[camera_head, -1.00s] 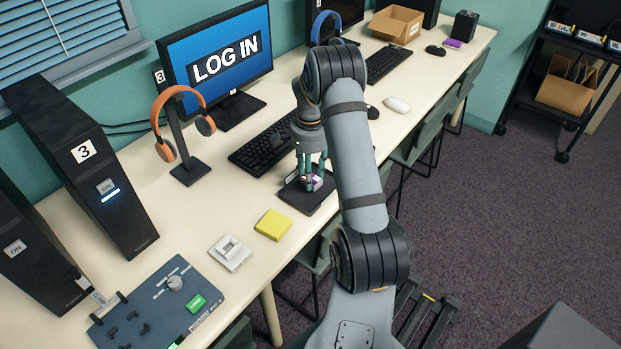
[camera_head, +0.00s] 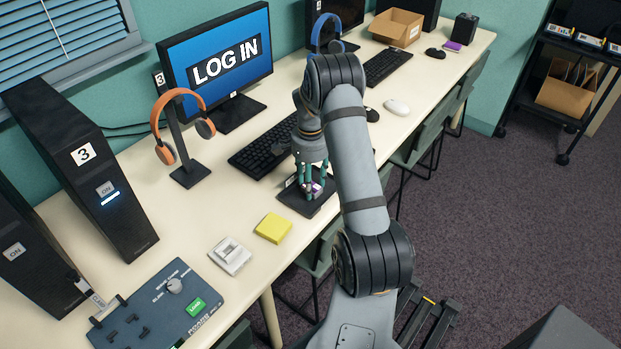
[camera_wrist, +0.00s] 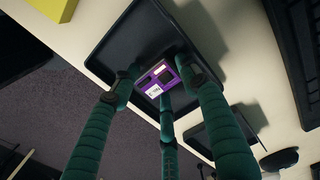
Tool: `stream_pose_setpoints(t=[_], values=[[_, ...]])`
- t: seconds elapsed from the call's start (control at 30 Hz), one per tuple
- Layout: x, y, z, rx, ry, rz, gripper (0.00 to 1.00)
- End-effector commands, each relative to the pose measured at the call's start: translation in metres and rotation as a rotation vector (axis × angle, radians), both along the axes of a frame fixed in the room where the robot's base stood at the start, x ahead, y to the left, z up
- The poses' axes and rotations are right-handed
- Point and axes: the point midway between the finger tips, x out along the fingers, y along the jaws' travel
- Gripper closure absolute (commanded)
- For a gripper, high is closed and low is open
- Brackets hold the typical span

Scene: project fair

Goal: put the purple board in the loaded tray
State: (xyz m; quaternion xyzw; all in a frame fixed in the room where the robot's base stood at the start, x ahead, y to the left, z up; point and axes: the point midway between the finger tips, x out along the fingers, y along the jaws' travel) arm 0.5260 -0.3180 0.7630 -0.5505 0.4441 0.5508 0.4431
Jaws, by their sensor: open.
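The purple board (camera_wrist: 158,80), small with dark patches and a white label, lies on a flat black tray (camera_wrist: 117,44) at the front of the table. A bit of the board (camera_head: 317,187) shows between my fingers in the head view, with the black tray (camera_head: 313,209) beneath. My gripper (camera_head: 311,190) is open and points down over the board. In the wrist view its green fingers (camera_wrist: 164,85) are spread around the board and partly cover it. I cannot tell whether they touch it.
A yellow block (camera_head: 273,227) and a light grey device (camera_head: 230,255) lie left of the tray. A keyboard (camera_head: 262,150) lies behind. Orange headphones (camera_head: 180,120) hang on a stand. Another purple item (camera_head: 453,46) lies at the table's far end, near an open cardboard box (camera_head: 396,27).

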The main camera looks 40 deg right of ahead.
Motion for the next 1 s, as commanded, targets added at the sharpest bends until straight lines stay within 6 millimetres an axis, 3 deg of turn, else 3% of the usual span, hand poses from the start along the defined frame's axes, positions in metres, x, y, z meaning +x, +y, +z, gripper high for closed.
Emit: stream_pose_setpoints(t=[0.17, 0.6, 0.8, 1.0], values=[[0.001, -0.001, 0.018, -0.001, -0.003, -0.001, 0.55], [0.001, 0.0, 0.106, -0.002, -0.002, 0.0, 0.55], [0.0, 0.0, 0.122, 0.0, -0.001, 0.0, 0.55], [0.0, 0.0, 0.123, 0.0, 0.0, 0.0, 0.55]])
